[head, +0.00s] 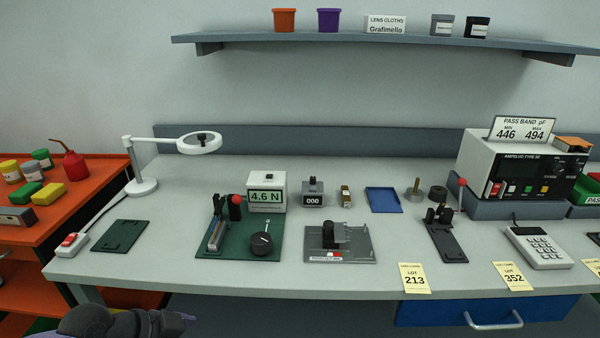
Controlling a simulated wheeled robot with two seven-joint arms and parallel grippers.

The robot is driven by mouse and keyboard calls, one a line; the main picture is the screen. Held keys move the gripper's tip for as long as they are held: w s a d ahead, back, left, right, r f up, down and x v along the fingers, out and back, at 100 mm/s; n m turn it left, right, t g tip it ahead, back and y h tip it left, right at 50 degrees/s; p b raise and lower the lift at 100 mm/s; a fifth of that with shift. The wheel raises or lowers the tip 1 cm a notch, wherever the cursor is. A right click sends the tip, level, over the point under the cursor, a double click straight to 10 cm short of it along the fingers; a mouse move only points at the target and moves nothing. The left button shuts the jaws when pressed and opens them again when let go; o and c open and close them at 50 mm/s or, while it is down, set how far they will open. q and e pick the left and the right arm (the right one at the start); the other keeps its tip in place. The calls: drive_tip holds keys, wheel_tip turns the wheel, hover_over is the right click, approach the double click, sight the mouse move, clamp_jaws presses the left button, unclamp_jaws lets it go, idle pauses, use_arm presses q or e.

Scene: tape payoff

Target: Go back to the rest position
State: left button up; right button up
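A dark, rounded part of my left arm (120,322) shows at the bottom left edge, below and in front of the bench. I cannot make out its fingers clearly or tell whether they are open or shut. It is apart from everything on the bench top. My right gripper is outside the picture. The bench (285,277) stands in front of me with its things on top, and no gripper is over it.
A magnifier lamp (200,143), green fixture (212,250) with force display (267,196), grey fixture (355,243), blue tray (383,200), dark stand (445,243), meter (520,165) and keypad (541,248) stand on the bench. An orange cart (75,225) is left; a shelf (390,42) hangs above.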

use_arm(q)
drive_tip(key=a+f+n+t+y, duration=0.1)
drive_tip(key=a+f+n+y, duration=0.3)
drive_tip(key=f, duration=0.9)
drive_tip(key=s+a+f+n+g+y, duration=0.15)
drive_tip(key=s+f+n, duration=0.25)
drive_tip(key=s+f, duration=0.65)
drive_tip(key=s+d+f+g, duration=0.1)
drive_tip(key=s+d+f, duration=0.1)
drive_tip(key=s, duration=0.6)
drive_tip(key=s+d+f+n+g+y, duration=0.1)
drive_tip(key=s+f, duration=0.3)
drive_tip(key=s, duration=0.5)
drive_tip(key=s+d+f+g, duration=0.2)
drive_tip(key=s+f, duration=0.1)
drive_tip(key=s, duration=0.6)
drive_tip(key=shift+s+d+n, duration=0.2)
drive_tip(key=shift+d+n, duration=0.15)
drive_tip(key=shift+n, duration=0.05)
drive_tip(key=shift+f+y, duration=0.1)
drive_tip(key=shift+y, duration=0.15)
